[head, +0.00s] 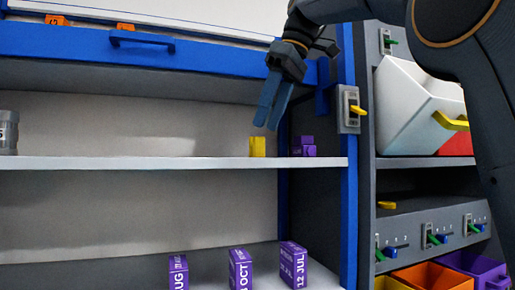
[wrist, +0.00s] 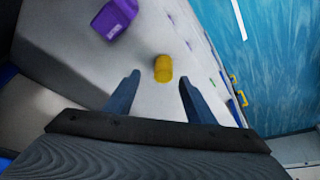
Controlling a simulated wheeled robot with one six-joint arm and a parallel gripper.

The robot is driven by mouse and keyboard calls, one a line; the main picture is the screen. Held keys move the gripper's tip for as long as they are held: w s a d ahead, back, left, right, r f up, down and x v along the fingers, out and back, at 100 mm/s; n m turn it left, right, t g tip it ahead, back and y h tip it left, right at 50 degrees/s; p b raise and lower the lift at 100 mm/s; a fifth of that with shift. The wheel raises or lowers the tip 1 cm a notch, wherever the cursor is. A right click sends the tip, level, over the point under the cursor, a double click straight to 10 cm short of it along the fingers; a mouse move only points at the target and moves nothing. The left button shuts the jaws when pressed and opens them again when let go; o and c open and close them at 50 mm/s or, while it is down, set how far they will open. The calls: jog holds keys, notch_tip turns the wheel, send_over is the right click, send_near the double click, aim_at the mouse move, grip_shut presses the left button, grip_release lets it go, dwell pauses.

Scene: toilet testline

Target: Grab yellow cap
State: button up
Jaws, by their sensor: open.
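The yellow cap (head: 257,146) sits on the upper white shelf, toward its right end. In the wrist view the yellow cap (wrist: 163,68) lies ahead of the fingers, slightly right of centre between them. My gripper (head: 267,112) is open and empty, pointing down just above the cap in the head view. In the wrist view its two blue fingers (wrist: 158,88) are spread apart, with the cap beyond their tips and not touched.
A purple block (head: 303,146) stands right of the cap; a purple object also shows in the wrist view (wrist: 114,18). A blue post (head: 349,200) bounds the shelf (head: 150,163) on the right. A grey container (head: 8,132) stands far left. Purple boxes (head: 240,269) stand below.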

aim_at(259, 140)
jog(key=shift+a+f, duration=0.5)
jog(key=shift+f, duration=0.05)
jog(key=x, duration=0.1)
jog(key=p+x, duration=0.1)
jog(key=x, duration=0.1)
jog(key=shift+s+f, duration=0.25)
jog(key=shift+f, duration=0.1)
jog(key=shift+w+a+f, duration=0.2)
jog(key=shift+f, duration=0.4)
jog(key=shift+c, duration=0.5)
jog(key=c, duration=1)
